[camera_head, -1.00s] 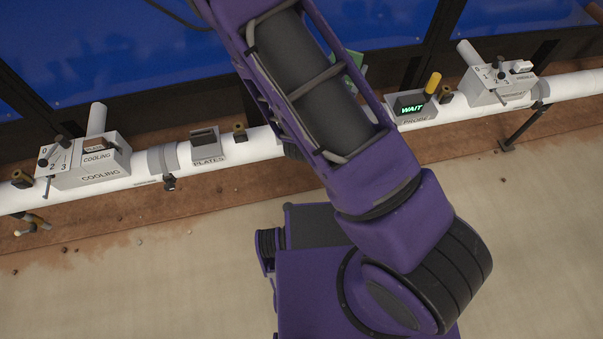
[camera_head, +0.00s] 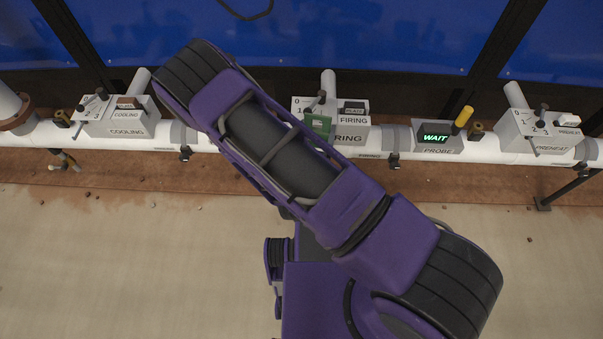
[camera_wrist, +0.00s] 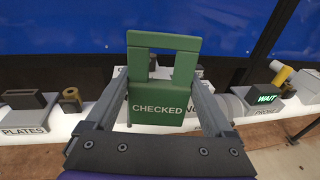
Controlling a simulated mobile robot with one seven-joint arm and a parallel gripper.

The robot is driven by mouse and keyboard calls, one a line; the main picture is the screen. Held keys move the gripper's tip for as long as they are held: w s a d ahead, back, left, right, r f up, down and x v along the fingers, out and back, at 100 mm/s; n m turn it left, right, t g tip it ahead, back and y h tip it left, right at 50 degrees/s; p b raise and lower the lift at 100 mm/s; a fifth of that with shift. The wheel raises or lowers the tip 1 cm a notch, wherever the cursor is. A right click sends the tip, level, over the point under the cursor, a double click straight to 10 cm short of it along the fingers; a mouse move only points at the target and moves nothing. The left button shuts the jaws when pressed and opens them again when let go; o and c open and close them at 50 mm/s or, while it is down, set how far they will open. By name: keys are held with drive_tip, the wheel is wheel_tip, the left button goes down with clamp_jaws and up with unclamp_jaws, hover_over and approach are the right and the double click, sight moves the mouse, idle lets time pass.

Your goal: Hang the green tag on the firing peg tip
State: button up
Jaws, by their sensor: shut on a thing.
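A green tag (camera_wrist: 158,100) marked CHECKED stands upright in the wrist view. It has an opening under its top bar. My gripper (camera_wrist: 157,82) is shut on it, with one finger at each side. In the head view the tag (camera_head: 318,124) shows small and green in front of the left part of the FIRING box (camera_head: 352,122). My gripper is hidden behind my arm there. In the wrist view the tag covers most of the box behind it. I cannot make out the firing peg tip or tell whether the tag touches it.
A white pipe (camera_head: 502,157) runs across the view. The COOLING box (camera_head: 127,131) is left, the PROBE box (camera_head: 437,138) with a WAIT display and PREHEAT box (camera_head: 550,148) right. The PLATES holder (camera_wrist: 27,120) is left in the wrist view. A blue wall is behind.

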drive_tip(key=s+a+f+n+y, duration=0.1)
drive_tip(key=s+a+f+y, duration=0.15)
drive_tip(key=f, duration=0.35)
drive_tip(key=s+a+f+n+y, duration=0.1)
drive_tip(key=s+a+f, duration=0.15)
drive_tip(key=f, duration=0.35)
drive_tip(key=w+d+f+b, duration=0.1)
drive_tip(key=w+b, duration=0.3)
drive_tip(key=w, duration=0.6)
drive_tip(key=shift+w+f+g, duration=0.2)
drive_tip(key=shift+f+g, duration=0.2)
drive_tip(key=shift+d, duration=0.15)
idle(0.5)
drive_tip(key=o, duration=1.1)
drive_tip(key=shift+o, duration=0.2)
drive_tip(key=p+v, duration=0.1)
drive_tip(key=v, duration=1.6)
drive_tip(key=shift+s, duration=0.2)
